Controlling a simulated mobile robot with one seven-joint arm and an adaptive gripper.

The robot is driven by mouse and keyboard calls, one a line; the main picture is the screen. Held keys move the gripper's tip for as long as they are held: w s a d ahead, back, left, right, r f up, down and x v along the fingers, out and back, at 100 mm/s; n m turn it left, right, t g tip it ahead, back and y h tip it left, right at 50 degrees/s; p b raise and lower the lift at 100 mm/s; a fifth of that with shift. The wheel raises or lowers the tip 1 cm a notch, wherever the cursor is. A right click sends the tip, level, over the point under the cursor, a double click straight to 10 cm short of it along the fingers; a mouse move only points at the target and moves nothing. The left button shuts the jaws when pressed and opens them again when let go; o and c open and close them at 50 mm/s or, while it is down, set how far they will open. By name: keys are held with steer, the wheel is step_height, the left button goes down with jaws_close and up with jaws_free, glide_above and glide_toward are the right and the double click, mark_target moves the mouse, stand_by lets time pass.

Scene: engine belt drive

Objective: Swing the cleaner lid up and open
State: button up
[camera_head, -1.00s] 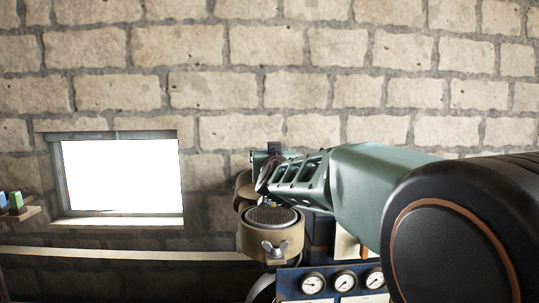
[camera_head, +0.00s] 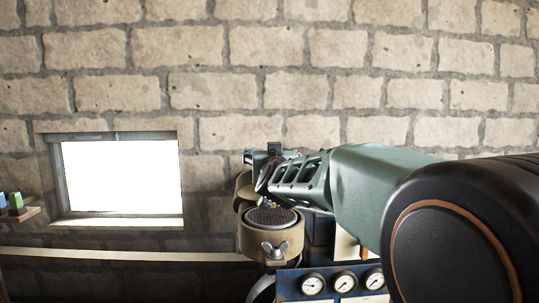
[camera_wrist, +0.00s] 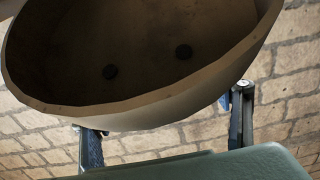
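The cleaner's tan round body (camera_head: 252,240) stands at lower centre of the head view, with a dark mesh top (camera_head: 270,216) uncovered and a wing nut on its front. The tan lid (camera_head: 243,185) stands tilted up behind the body, partly hidden by my arm. In the wrist view the lid (camera_wrist: 145,75) shows its hollow side with two dark round spots, filling the upper middle. My gripper (camera_head: 261,157) is at the lid's upper edge. Its two blue fingers are spread apart in the wrist view, near the lid's rim. Whether they touch it cannot be told.
A blue panel with several gauges (camera_head: 344,282) sits below right of the cleaner. A brick wall (camera_head: 300,85) is behind, with a bright window (camera_head: 120,177) at left. A small shelf (camera_head: 20,213) is at the far left edge.

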step_height(320, 180, up, 10)
stand_by(1.1)
steer(key=shift+c, duration=0.7)
